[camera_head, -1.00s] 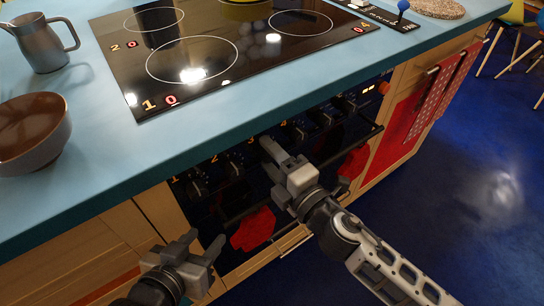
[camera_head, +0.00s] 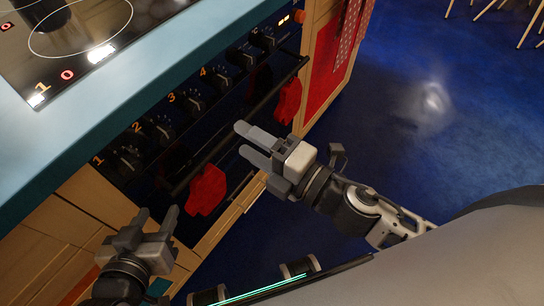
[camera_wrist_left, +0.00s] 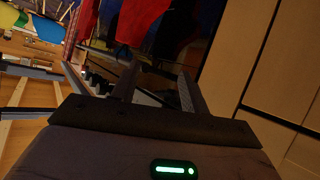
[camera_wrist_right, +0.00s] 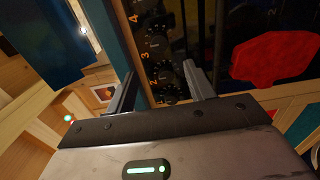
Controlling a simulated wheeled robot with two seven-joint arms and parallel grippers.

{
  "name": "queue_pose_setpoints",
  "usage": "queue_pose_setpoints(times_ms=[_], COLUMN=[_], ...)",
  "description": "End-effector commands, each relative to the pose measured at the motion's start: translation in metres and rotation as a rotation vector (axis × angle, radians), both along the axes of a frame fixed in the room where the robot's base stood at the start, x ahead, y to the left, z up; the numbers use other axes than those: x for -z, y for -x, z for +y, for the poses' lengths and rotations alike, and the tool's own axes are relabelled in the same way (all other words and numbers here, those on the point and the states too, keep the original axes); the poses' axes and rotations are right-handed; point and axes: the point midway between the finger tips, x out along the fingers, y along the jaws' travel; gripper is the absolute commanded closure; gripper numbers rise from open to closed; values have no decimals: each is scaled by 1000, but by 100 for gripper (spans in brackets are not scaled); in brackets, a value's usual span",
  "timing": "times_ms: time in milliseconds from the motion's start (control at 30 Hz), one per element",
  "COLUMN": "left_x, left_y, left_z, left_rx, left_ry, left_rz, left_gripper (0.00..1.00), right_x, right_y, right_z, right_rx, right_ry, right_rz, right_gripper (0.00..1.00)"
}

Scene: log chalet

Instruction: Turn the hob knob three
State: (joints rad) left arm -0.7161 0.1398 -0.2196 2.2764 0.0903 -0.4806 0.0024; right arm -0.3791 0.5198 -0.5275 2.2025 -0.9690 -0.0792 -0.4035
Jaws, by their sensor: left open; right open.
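Hob knob three (camera_head: 192,101) is a dark round knob beside an orange 3 on the black front panel (camera_head: 150,190). It stands between knob two (camera_head: 162,128) and knob four (camera_head: 218,78). My right gripper (camera_head: 243,140) is open and empty, apart from the panel and to the right of knob three. In the right wrist view a row of knobs shows between and beyond its fingers (camera_wrist_right: 158,75). My left gripper (camera_head: 157,217) is open and empty, low in front of the panel's left end, below knob one (camera_head: 128,158). No gripper touches knob three.
A dark handle bar (camera_head: 235,130) runs across the oven front below the knobs, with red cloths (camera_head: 207,190) near it. The blue counter edge (camera_head: 110,100) overhangs the panel. Blue floor (camera_head: 400,110) lies clear to the right.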

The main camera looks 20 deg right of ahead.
Motion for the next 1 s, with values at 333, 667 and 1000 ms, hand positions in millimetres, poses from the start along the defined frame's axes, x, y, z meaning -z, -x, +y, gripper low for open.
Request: queue_pose_setpoints(times_ms=[333, 667, 1000], left_x=[7, 4, 1], left_y=[4, 4, 3], left_z=[-1, -1, -1], left_rx=[9, 12, 12], left_ry=[-4, -4, -4], left_rz=[-6, -14, -16], left_gripper=[55, 55, 55], right_x=[1, 0, -1], right_y=[31, 33, 31], right_z=[-22, -24, -25], right_rx=[0, -1, 10], right_ry=[2, 2, -14], right_rz=[0, -1, 13], right_gripper=[47, 47, 47])
